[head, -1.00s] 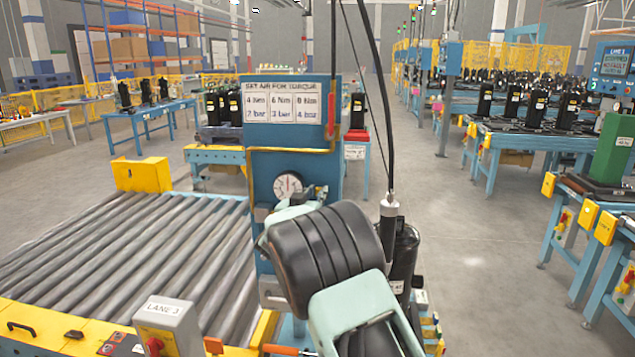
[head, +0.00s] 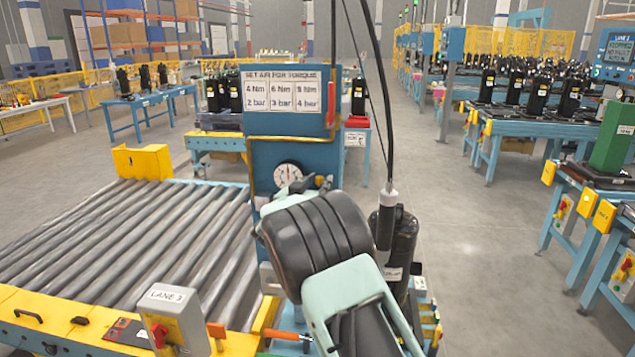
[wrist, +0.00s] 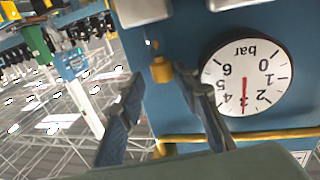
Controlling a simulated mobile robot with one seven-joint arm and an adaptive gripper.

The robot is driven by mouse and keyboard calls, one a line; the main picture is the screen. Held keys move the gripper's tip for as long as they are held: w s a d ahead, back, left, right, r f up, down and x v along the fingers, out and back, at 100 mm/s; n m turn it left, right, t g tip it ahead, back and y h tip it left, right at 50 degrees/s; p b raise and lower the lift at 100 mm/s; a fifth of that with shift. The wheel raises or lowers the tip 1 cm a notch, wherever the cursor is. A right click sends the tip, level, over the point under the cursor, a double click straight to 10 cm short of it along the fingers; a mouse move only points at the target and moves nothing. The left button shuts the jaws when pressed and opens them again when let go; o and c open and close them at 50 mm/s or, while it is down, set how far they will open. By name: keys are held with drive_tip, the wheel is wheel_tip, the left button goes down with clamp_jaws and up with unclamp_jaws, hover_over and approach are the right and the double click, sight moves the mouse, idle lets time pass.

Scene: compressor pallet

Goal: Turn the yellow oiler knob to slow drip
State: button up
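The yellow knob (wrist: 162,69) is a small yellow-brass cylinder on the blue panel in the wrist view, left of the round gauge. My gripper (wrist: 158,82) is open, with its two dark fingers on either side of the knob. A gap shows between the knob and the left finger; the right fingertip is close to it, and I cannot tell whether they touch.
The blue panel (head: 262,150) carries a torque and air sign (head: 288,92). A roller conveyor (head: 120,240) lies left, with a LANE 3 switch box (head: 172,318) in front. A black compressor (head: 402,245) and a hanging tool (head: 388,210) are right of my arm. Open floor lies further right.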

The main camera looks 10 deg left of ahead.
drive_tip(key=shift+a+r, duration=0.1)
drive_tip(key=shift+a, duration=0.25)
drive_tip(key=shift+s+a, duration=0.15)
drive_tip(key=shift+s, duration=0.35)
drive_tip(key=v, duration=0.6)
drive_tip(key=shift+s+d, duration=0.25)
drive_tip(key=shift+s, duration=0.25)
drive_tip(key=shift+s, duration=0.1)
